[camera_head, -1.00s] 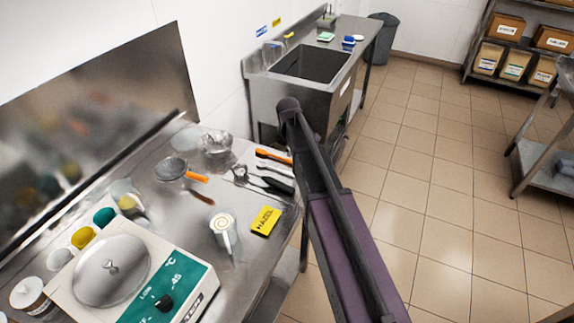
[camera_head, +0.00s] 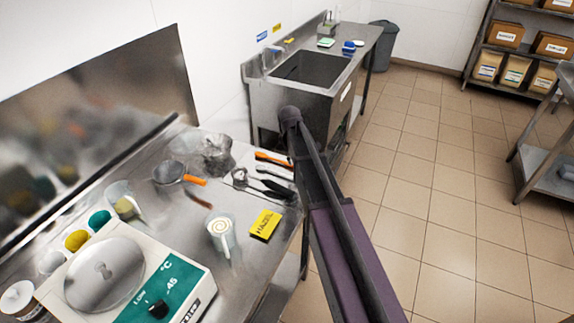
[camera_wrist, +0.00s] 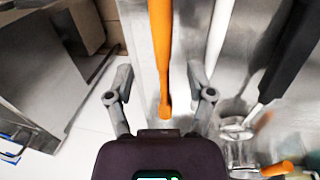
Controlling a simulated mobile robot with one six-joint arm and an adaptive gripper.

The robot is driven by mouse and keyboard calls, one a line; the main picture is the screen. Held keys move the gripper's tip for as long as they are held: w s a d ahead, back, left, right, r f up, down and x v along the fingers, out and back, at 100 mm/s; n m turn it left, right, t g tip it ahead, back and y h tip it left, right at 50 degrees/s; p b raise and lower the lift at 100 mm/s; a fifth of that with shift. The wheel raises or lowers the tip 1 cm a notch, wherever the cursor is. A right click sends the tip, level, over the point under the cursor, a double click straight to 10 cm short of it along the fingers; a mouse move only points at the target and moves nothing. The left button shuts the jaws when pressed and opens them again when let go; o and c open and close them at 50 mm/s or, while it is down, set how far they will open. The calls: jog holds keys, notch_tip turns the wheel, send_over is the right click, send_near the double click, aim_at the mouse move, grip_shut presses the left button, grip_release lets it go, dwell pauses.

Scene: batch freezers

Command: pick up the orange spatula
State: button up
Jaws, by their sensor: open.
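The orange spatula (camera_head: 268,157) lies on the steel worktop near its far right edge, partly hidden by my arm in the head view. In the wrist view its orange handle (camera_wrist: 160,45) runs down from the top edge, between my fingers. My gripper (camera_wrist: 160,78) is open, with one finger on each side of the handle and a gap on both sides. I cannot tell the height between fingers and handle. The gripper itself is hidden in the head view.
A white utensil (camera_wrist: 219,35) and a black-handled one (camera_wrist: 291,55) lie beside the spatula. An orange-handled sieve (camera_head: 168,172), a glass bowl (camera_head: 216,150), a cup (camera_head: 221,232), a yellow card (camera_head: 265,224) and a scale (camera_head: 170,275) share the worktop. A sink (camera_head: 310,70) stands beyond.

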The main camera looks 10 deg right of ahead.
aim_at(284, 163)
jog(key=shift+d+f+b, duration=0.15)
jog(key=shift+f+b, duration=0.6)
jog(key=shift+f, duration=0.05)
jog(key=shift+d+f+b, duration=0.15)
jog(key=shift+f+b, duration=0.6)
jog(key=shift+f, duration=0.05)
jog(key=shift+w+d+f+b, duration=0.1)
jog(key=shift+w+f+b, duration=0.05)
jog(key=shift+f+b, duration=0.75)
grip_shut()
